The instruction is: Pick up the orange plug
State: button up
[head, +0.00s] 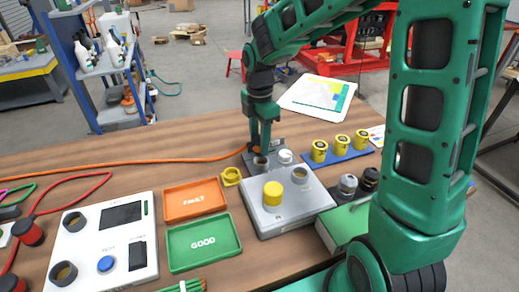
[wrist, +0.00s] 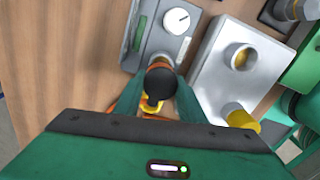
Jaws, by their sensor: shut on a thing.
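My gripper (head: 262,147) points down over a small grey panel (wrist: 153,52) at the back of the bench. In the wrist view its two green fingers (wrist: 158,95) are shut on a dark plug with an orange band (wrist: 160,64), taken to be the orange plug. The plug is seen from above, between the fingers, over the near end of the panel. I cannot tell whether its lower end sits in a socket or hangs above the panel. In the head view the fingers mostly hide it.
A grey box with a yellow cap (head: 273,193) stands close on the right. A yellow ring piece (head: 231,176) lies left of the panel. Orange FAULT (head: 195,200) and green GOOD (head: 204,243) trays lie further left. Yellow cups (head: 341,143) stand on a blue strip at right.

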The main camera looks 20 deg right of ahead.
jog(key=s+a+r, duration=0.3)
jog(key=a+r, duration=0.3)
jog(key=a, duration=0.4)
jog(key=shift+s+a+r, duration=0.2)
jog(key=shift+s+a, duration=0.2)
